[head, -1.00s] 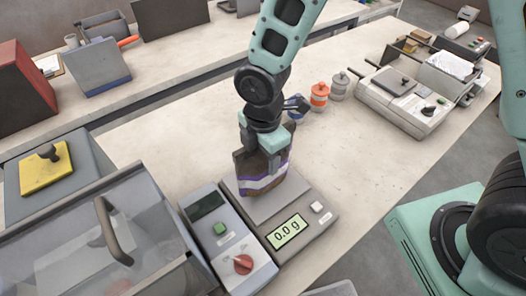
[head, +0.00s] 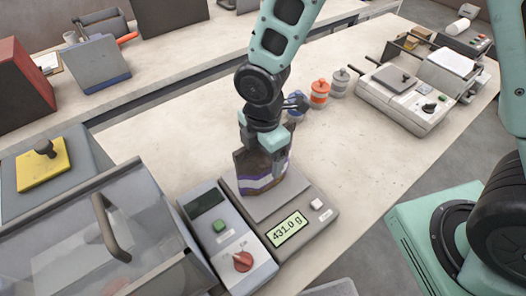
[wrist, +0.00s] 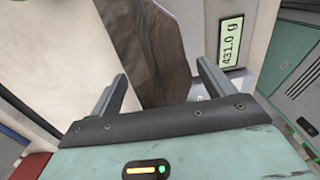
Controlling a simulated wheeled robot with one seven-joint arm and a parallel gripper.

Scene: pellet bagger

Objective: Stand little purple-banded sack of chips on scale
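The little sack (head: 260,172), brown with a purple and white band, stands upright on the scale pan (head: 282,204). The scale's display (head: 287,229) reads 431.0 g. My gripper (head: 264,152) is over the sack's top, with its fingers at either side. In the wrist view the brown sack (wrist: 160,50) rises between the spread fingers (wrist: 162,78), with gaps beside it, so the gripper looks open. The display also shows in the wrist view (wrist: 231,42). The sack's far side is hidden.
A grey control box (head: 225,235) with a green button and red knob adjoins the scale's left. A clear-lidded bin (head: 100,235) stands further left. Several small jars (head: 319,93) stand behind my gripper. The bench between is clear.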

